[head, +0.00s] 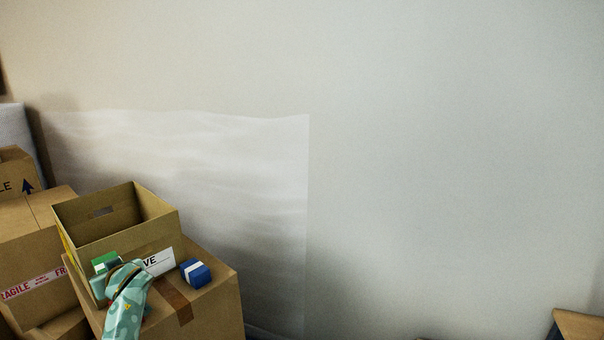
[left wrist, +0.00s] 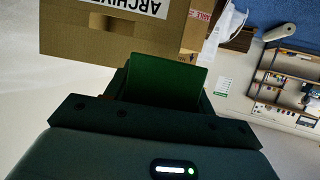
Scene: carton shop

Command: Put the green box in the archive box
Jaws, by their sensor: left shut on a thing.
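The archive box (head: 140,237) is an open-topped brown carton with a white label, standing on a larger carton in the head view. It also shows upside down at the top of the left wrist view (left wrist: 75,38). My left gripper (head: 112,271) is shut on the green box (head: 104,259), in front of the archive box's labelled wall. The green box fills the space between the fingers in the left wrist view (left wrist: 165,80). It appears outside the archive box; whether it touches the wall cannot be told. The visible inside of the archive box shows no contents. My right gripper is out of view.
A blue box with a white band (head: 195,272) sits on the supporting carton (head: 215,305), right of my left gripper. More cartons (head: 30,245) are stacked at the left. A plain wall stands behind. Another carton's corner (head: 580,325) shows at the lower right.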

